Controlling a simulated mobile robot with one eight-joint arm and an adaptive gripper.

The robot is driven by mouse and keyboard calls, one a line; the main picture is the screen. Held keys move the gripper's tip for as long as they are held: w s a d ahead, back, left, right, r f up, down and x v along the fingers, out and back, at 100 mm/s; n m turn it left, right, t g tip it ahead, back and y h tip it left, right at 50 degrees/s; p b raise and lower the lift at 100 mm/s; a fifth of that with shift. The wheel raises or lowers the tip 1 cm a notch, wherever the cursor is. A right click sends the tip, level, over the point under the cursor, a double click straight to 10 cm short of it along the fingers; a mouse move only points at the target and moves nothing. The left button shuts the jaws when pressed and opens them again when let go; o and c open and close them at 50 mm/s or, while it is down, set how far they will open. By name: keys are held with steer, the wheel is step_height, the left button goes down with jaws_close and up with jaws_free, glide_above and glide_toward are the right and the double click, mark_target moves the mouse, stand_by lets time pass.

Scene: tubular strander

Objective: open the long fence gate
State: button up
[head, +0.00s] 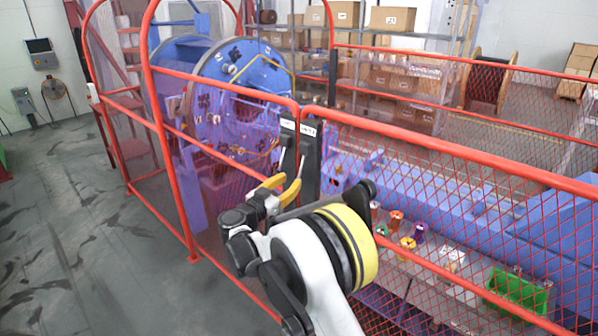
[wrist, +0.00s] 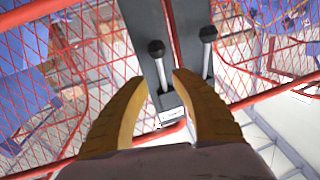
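The long red mesh fence panel (head: 470,165) runs to the right from a pair of dark latch plates, and its end stands close beside the red panel on the left. The left latch plate (head: 288,145) and right latch plate (head: 309,155) carry small white labels. In the wrist view, two levers with black ball knobs show, the left knob (wrist: 156,48) and the right knob (wrist: 208,34). My gripper (head: 283,190) has yellow fingers and is open in front of the plates. In the wrist view its fingertips (wrist: 160,78) stand either side of the left lever, with gaps visible.
Behind the fence stand a blue machine with a large disc (head: 250,68) and a long blue bed. Coloured spools (head: 407,243) and a green bin (head: 517,288) lie beyond the mesh below. The grey floor (head: 70,210) at left is clear.

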mark_target(300, 173)
steer(key=x, duration=0.6)
steer(key=shift+w+d, duration=0.15)
steer(key=shift+w, duration=0.25)
jaws_close()
